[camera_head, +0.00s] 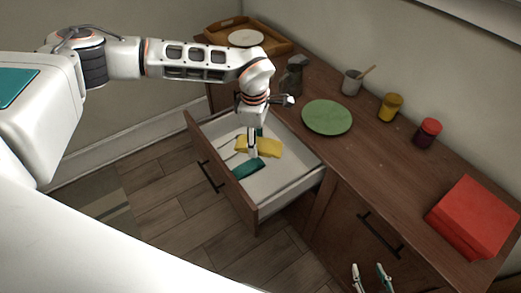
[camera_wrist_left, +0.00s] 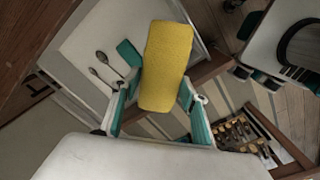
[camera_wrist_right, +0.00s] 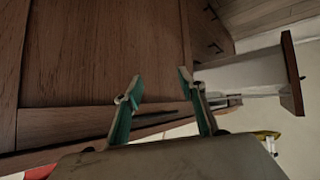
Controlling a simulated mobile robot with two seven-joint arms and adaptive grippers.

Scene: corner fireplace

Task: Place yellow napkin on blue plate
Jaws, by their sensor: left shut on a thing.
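The yellow napkin (camera_head: 268,148) is at the open drawer, seen from above. In the left wrist view the yellow napkin (camera_wrist_left: 166,62) lies between the teal fingers of my left gripper (camera_wrist_left: 157,98). My left gripper (camera_head: 253,152) points down into the drawer and is shut on the napkin. No blue plate shows; a green plate (camera_head: 327,117) lies flat and empty on the counter, right of the drawer. My right gripper (camera_head: 372,279) is open and empty low in front of the cabinet; its spread fingers (camera_wrist_right: 158,85) show in the right wrist view.
The drawer (camera_head: 290,184) also holds a teal cloth (camera_head: 247,168) and spoons (camera_wrist_left: 100,70). On the counter stand a dark pitcher (camera_head: 292,78), grey mug (camera_head: 351,82), yellow jar (camera_head: 390,107), red-lidded jar (camera_head: 427,133), red box (camera_head: 474,217) and wooden tray (camera_head: 221,30) with a pale plate (camera_head: 246,38).

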